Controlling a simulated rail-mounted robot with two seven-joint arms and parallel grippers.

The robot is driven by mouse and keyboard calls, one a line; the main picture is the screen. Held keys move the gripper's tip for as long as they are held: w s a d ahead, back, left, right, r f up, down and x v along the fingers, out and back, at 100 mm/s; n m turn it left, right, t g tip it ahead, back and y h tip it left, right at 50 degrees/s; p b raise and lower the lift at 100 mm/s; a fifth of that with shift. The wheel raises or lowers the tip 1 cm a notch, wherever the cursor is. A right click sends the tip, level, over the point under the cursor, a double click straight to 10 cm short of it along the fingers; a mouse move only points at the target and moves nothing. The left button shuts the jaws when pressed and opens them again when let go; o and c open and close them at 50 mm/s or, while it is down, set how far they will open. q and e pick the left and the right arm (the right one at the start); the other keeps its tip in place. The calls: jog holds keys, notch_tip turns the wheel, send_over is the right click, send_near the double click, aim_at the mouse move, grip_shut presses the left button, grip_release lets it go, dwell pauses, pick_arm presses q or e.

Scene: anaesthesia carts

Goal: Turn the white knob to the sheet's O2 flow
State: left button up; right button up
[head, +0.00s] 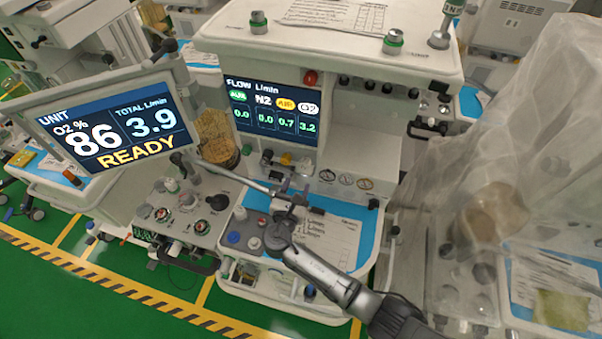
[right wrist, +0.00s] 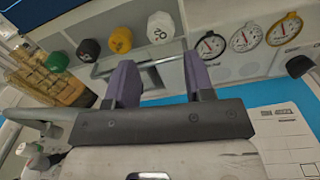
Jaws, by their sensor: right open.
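The white knob (right wrist: 160,27), marked O2, sits on the panel at the right end of a row of knobs in the right wrist view. My right gripper (right wrist: 162,78) is open and empty. Its two purple fingers point at the panel, with the white knob beyond and between them, apart from both. In the head view my right gripper (head: 288,192) is over the worktop, below the knob row. The sheet (head: 338,242) lies on the blue worktop; its figures are too small to read. The flow screen (head: 272,108) reads O2 3.2, AIR 0.7, N2 0.0. My left gripper is not seen.
A yellow knob (right wrist: 120,40), a black knob (right wrist: 88,48) and a green knob (right wrist: 57,62) stand left of the white one. A metal bar (right wrist: 150,66) runs in front of the knobs. Gauges (right wrist: 210,45) are to the right. The tilted monitor (head: 110,118) reads 86 and 3.9.

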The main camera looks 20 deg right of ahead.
jog(key=shift+v, duration=2.8)
